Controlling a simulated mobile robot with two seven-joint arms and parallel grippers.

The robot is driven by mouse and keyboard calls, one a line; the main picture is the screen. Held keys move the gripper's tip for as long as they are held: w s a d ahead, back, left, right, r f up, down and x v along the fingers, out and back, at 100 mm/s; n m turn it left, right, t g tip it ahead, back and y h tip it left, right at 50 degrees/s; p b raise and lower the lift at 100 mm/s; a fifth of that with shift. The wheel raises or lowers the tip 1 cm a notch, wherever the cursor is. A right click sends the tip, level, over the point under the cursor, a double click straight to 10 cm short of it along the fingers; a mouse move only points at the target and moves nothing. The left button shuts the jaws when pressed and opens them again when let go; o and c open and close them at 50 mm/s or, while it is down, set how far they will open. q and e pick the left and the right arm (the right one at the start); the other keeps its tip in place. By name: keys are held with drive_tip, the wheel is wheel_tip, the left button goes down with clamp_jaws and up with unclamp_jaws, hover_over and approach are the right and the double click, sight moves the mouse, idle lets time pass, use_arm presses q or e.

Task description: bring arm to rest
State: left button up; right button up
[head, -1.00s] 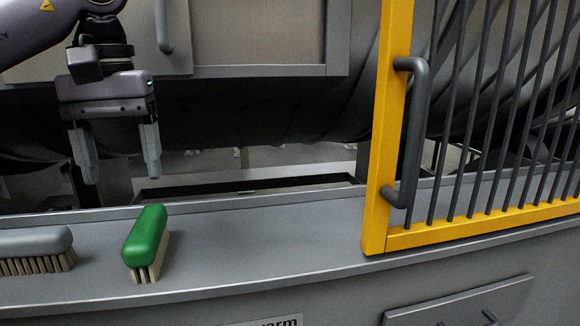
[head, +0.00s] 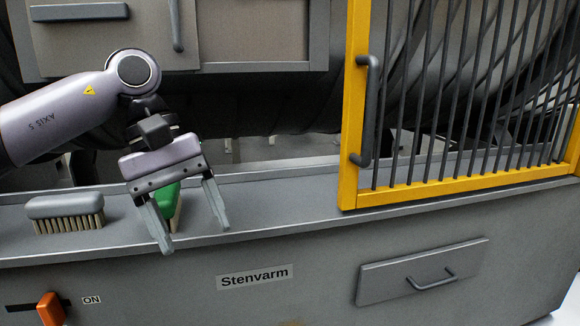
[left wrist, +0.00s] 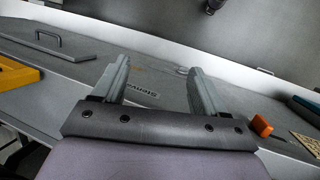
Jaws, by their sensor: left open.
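My left gripper (head: 192,226) is in the head view at left of centre, in front of the machine's ledge. Its two fingers are spread apart and point down, with nothing between them. In the left wrist view the fingers (left wrist: 157,82) also stand apart and empty. Behind the gripper, a green brush (head: 168,198) stands on the ledge, partly hidden by the gripper and its near finger. My right gripper does not show.
A grey brush (head: 65,212) lies on the ledge (head: 290,207) at left. A yellow barred gate (head: 350,150) stands on the ledge at right. An orange switch (head: 50,308) and a handled drawer panel (head: 425,272) are on the front face. The ledge between the green brush and the gate is clear.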

use_arm(q)
drive_tip(key=s+d+f+n+g+h, duration=0.1)
drive_tip(key=s+d+f+n+h, duration=0.2)
drive_tip(key=d+n+h, duration=0.55)
drive_tip(key=s+d+f+n+g+h, duration=0.1)
drive_tip(key=s+d+f+n+h, duration=0.15)
drive_tip(key=d+n+h, duration=0.6)
drive_tip(key=w+a+f+n+t+y, duration=0.2)
drive_tip(key=a+f+n+t+y, duration=0.15)
drive_tip(key=f+n+t, duration=0.55)
drive_tip(key=w+a+f+n+t+y, duration=0.1)
drive_tip(key=a+f+n+t+y, duration=0.3)
drive_tip(key=n, duration=1)
drive_tip(key=w+a+f+n+t+y, duration=0.2)
drive_tip(key=a+f+n+t, duration=0.2)
drive_tip(key=n+t, duration=0.55)
drive_tip(key=s+a+f+n+g+y, duration=0.4)
drive_tip(key=s+a+f+n, duration=0.2)
drive_tip(key=f, duration=0.5)
drive_tip(key=s+a+f+n+g+y, duration=0.4)
drive_tip(key=s+a+f+n, duration=0.3)
drive_tip(key=s+f+n, duration=0.3)
drive_tip(key=shift+s+f+y, duration=0.2)
drive_tip(key=shift+f+y, duration=0.35)
drive_tip(key=shift+f, duration=0.15)
